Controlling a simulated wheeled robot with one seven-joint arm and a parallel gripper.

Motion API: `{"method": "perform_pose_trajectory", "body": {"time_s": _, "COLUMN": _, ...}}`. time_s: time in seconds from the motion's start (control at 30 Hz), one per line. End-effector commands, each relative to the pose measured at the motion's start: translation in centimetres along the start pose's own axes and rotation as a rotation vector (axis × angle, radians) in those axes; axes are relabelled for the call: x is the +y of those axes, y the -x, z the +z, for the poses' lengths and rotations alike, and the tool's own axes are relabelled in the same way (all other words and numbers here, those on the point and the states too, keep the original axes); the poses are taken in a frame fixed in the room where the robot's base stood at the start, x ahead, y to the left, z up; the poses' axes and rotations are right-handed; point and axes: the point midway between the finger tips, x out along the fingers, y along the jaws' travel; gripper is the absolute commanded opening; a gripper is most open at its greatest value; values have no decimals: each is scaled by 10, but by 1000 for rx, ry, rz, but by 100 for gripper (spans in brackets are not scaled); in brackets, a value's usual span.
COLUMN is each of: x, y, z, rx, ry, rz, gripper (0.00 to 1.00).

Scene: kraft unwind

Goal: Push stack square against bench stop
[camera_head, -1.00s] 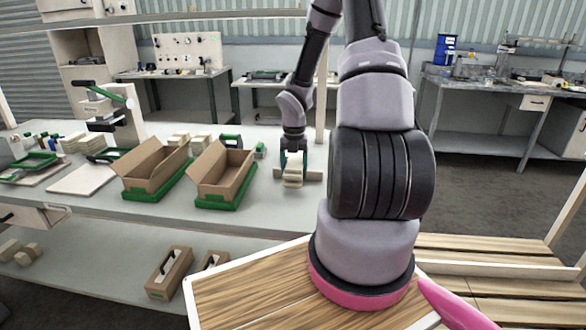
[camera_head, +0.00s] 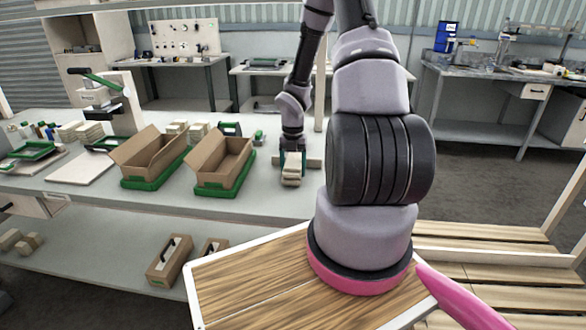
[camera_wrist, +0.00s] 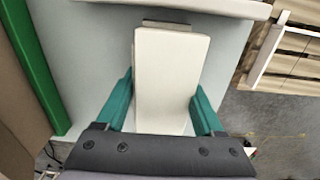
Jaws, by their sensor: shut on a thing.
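My gripper (camera_head: 292,164) points down over the grey-white bench, with green fingers on both sides of a small stack of pale blocks (camera_head: 291,177). In the wrist view, my gripper (camera_wrist: 160,108) is shut on the stack (camera_wrist: 170,75); its broad pale top fills the space between the fingers. A lower block edge shows at its upper end. A low pale bar (camera_head: 313,162), seemingly the bench stop, shows beside and behind my gripper. Contact between bar and stack cannot be told.
Two open cardboard boxes (camera_head: 224,160) on green trays stand left of my gripper. A green-handled press (camera_head: 110,95) and block piles are farther left. A pale strip (camera_wrist: 175,8) crosses the top of the wrist view. A slatted wooden platform (camera_head: 500,262) lies at right.

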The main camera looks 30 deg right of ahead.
Motion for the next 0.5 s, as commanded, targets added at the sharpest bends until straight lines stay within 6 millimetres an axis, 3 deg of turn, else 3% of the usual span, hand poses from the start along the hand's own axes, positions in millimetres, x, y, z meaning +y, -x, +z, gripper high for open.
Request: {"method": "perform_pose_trajectory", "body": {"time_s": 0.5, "x": 0, "y": 0, "z": 4, "rx": 0, "ry": -1, "rz": 0, "gripper": 5}}
